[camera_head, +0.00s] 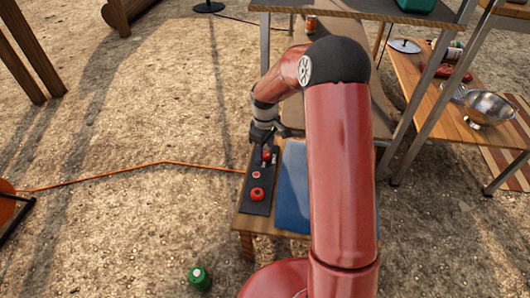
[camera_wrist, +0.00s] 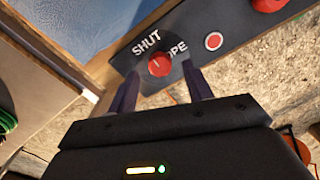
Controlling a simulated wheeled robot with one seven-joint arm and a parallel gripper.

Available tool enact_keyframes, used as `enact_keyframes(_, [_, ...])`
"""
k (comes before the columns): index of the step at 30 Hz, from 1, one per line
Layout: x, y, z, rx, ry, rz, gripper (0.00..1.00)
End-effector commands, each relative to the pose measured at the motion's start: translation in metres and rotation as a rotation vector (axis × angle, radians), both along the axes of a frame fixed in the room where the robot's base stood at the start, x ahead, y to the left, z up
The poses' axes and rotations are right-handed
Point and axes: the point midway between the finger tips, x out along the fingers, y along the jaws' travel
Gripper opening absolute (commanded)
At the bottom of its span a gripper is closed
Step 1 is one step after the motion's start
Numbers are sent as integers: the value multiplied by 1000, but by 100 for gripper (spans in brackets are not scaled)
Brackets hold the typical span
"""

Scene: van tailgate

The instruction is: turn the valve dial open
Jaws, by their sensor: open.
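The valve dial (camera_wrist: 160,64) is a small red round knob on a dark panel (camera_wrist: 125,62), seen in the wrist view between the labels SHUT on the left and OPEN on the right. The last letter of OPEN is hidden by a finger. A pale mark shows on the dial, but its exact direction is hard to tell. My gripper (camera_wrist: 160,73) is open, with one finger on each side of the dial in this view. I cannot tell whether they touch it. In the head view my gripper (camera_head: 268,136) is over the far end of the panel.
A red push button (camera_wrist: 214,41) and a larger red knob (camera_head: 257,194) sit along the same panel. A blue board (camera_head: 293,185) lies right beside it. An orange cable (camera_head: 150,165) runs in from the left. Shelving with a metal bowl (camera_head: 490,107) stands at right.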

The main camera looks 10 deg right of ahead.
Motion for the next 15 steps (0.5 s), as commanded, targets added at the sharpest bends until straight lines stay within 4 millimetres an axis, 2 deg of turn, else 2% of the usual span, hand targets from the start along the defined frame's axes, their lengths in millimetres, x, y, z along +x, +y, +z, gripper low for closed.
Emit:
enact_keyframes(1, [0, 0, -9, 0, 3, 1, 50])
enact_keyframes(6, [0, 0, -21, 0, 0, 1, 50])
enact_keyframes(15, [0, 0, -22, 0, 0, 0, 49])
